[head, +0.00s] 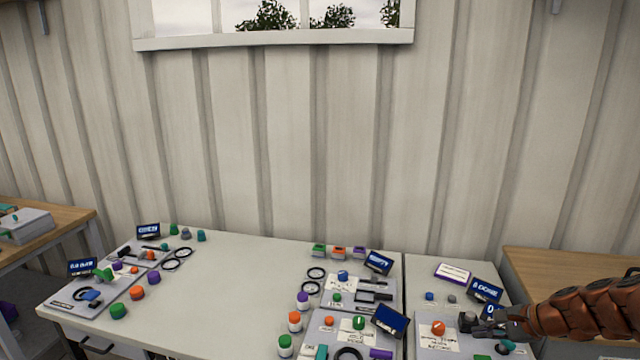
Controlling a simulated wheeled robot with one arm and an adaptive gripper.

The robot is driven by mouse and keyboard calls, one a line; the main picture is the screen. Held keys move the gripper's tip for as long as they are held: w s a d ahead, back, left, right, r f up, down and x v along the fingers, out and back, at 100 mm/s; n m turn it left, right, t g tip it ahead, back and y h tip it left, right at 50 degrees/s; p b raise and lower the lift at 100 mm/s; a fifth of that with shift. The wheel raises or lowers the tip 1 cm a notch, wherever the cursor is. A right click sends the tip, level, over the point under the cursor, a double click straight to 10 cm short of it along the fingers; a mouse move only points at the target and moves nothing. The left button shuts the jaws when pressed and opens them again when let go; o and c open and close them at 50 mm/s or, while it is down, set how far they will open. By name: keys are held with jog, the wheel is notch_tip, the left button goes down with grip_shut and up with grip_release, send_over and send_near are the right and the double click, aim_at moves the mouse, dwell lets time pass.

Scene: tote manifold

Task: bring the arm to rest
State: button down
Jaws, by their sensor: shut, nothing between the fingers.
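My arm comes in from the right edge as a reddish-brown segmented link. My gripper (470,322) is dark and small in the head view, at the lower right over the right-hand part of the grey table. It is shut with nothing held. It is just right of an orange knob (438,328) on a pale panel. Whether it touches anything there I cannot tell. The gripper covers part of the panel and a blue display behind it.
The grey table (250,275) carries several panels with coloured knobs, black rings and blue displays (390,320). Its middle is bare. Wooden tables stand at the left (70,215) and right (540,262). A ribbed wall (300,140) with a window rises behind.

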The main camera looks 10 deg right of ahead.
jog(key=s+a+r+n+g, duration=0.2)
jog(key=s+a+r+n, duration=0.15)
jog(key=a, duration=0.45)
jog(key=s+a+r+n+g, duration=0.2)
jog(key=s+a+n, duration=0.15)
jog(key=a, duration=0.45)
jog(key=s+a+r+n+g, duration=0.2)
jog(key=s+a+n, duration=0.15)
jog(key=a, duration=0.45)
jog(key=s+a+n+g+h, duration=0.2)
jog(key=s+n+h, duration=0.3)
jog(key=s, duration=1.6)
jog(key=n+g, duration=0.1)
jog(key=n, duration=0.1)
jog(key=shift+s+a+n, duration=0.3)
jog(key=shift+a+n, duration=0.05)
